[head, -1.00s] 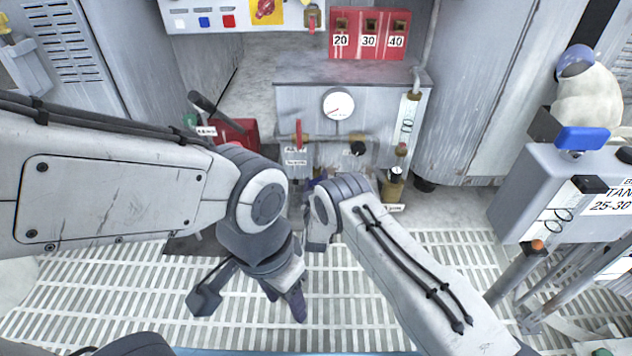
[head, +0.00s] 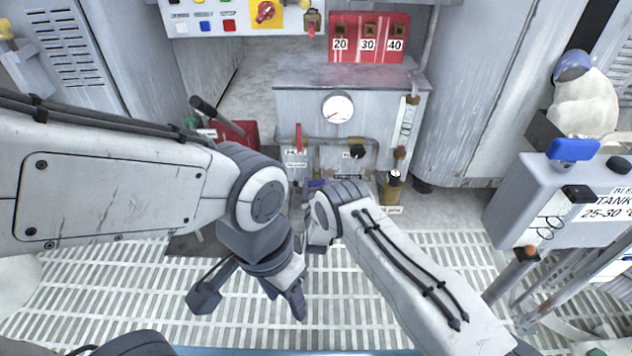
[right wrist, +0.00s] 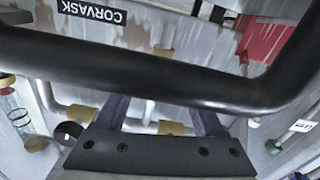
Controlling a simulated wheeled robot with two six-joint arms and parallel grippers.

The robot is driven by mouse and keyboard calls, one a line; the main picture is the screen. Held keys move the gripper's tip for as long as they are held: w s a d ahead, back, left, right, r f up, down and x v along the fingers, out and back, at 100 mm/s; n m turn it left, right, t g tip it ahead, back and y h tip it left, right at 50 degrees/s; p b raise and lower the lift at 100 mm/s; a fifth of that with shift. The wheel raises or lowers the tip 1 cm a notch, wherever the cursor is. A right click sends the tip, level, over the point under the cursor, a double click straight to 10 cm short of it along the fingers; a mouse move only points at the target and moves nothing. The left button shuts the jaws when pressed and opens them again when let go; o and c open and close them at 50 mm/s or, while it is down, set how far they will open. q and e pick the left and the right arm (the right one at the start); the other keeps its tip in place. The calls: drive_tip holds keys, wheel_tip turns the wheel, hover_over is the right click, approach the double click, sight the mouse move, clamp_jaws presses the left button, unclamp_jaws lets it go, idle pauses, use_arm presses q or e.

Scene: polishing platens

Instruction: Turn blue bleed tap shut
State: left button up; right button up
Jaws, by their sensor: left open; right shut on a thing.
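My right gripper (head: 316,186) is low in front of the grey cabinet, mostly hidden by its own wrist in the head view. My left gripper (head: 286,298) is open and empty, pointing down over the floor grating, below the right wrist.
A red tap handle (head: 298,138) and a gauge (head: 338,108) are on the grey cabinet (head: 300,98). A brass fitting (head: 391,192) stands to their right. A grey box with a blue handle (head: 574,149) is at the right. The black bar (right wrist: 150,70) crosses the wrist view.

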drive_tip(key=shift+m, duration=0.8)
drive_tip(key=o, duration=1.4)
drive_tip(key=shift+s, duration=0.1)
drive_tip(key=shift+s+p, duration=0.25)
drive_tip(key=shift+p, duration=0.25)
drive_tip(key=s+p, duration=0.5)
drive_tip(key=s, duration=0.3)
drive_tip(key=shift+s+r+p, duration=0.1)
drive_tip(key=shift+s+p, duration=0.2)
drive_tip(key=shift+s, duration=0.65)
